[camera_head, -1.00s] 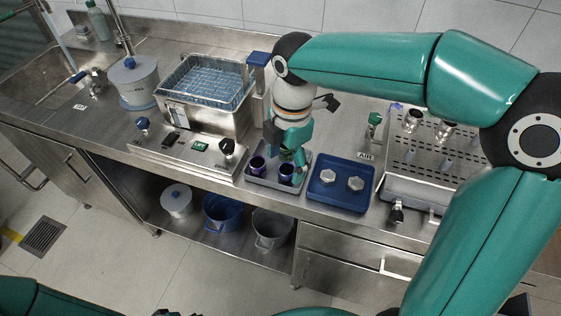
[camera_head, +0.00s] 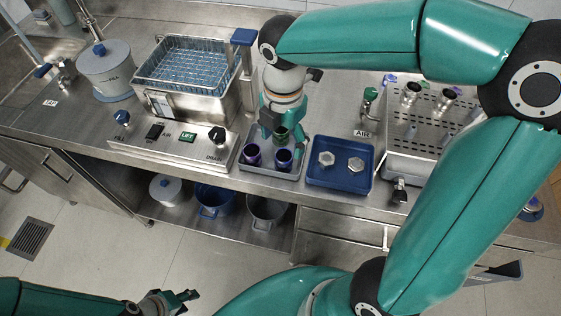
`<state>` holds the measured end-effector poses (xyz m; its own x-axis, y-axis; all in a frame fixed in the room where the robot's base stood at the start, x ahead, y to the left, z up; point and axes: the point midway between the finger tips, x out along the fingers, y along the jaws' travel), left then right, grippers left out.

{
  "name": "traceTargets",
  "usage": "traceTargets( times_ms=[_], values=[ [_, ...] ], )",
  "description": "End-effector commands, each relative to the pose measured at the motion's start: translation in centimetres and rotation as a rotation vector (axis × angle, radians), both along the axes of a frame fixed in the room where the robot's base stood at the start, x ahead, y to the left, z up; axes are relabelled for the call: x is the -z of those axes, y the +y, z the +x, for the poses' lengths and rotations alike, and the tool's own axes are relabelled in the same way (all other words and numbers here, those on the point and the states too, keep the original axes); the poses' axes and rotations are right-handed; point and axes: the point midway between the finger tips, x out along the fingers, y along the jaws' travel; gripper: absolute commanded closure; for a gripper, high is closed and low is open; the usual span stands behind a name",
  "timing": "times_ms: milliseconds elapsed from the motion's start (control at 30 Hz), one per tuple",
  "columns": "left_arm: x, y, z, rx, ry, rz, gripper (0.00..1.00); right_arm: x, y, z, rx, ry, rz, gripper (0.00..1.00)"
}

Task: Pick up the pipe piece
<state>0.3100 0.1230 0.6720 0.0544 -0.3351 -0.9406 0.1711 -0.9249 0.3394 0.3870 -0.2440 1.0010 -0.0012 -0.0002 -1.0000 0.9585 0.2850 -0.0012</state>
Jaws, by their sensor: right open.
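Two short dark pipe pieces with purple rims stand upright in a small grey tray (camera_head: 262,172): a left one (camera_head: 252,155) and a right one (camera_head: 283,159). A greenish round piece (camera_head: 281,134) shows behind them, partly hidden by my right gripper. My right gripper (camera_head: 285,138) is open and points down over the back of the tray, its fingers around or close beside the greenish piece; I cannot tell if they touch it. My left gripper (camera_head: 180,297) is low at the bottom left, away from the counter; its fingers are too small to read.
A blue tray (camera_head: 340,186) with two metal hex pieces is right of the grey tray. A perforated metal rack (camera_head: 430,125) stands further right. A wash tank with a wire basket (camera_head: 195,75) is to the left. Buckets (camera_head: 213,203) sit on the shelf below.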

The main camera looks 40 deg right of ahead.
Motion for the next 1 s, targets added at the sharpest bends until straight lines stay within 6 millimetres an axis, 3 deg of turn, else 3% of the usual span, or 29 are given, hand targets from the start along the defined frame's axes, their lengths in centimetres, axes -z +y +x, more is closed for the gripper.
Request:
traceTargets(
  times_ms=[100,367,600,933,1000],
  values=[
    [0.1,0.0,0.0,0.0,0.0,0.0,0.6,1.5,-0.1,-0.1,0.002,0.003,0.0,0.28],
    [-0.1,0.0,0.0,0.0,0.0,0.0,0.6,3.1,-0.3,0.0,0.004,0.004,0.0,0.28],
    [-0.2,0.0,0.0,0.0,0.0,0.0,0.6,6.5,-0.5,0.1,0.003,0.003,0.001,0.28],
    [-0.2,0.0,0.0,0.0,0.0,0.0,0.6,7.2,-0.5,0.1,0.004,-0.001,0.001,0.28],
    [-0.2,0.0,0.0,0.0,0.0,0.0,0.6,7.2,-0.5,0.1,0.004,-0.001,0.001,0.39]
  ],
)
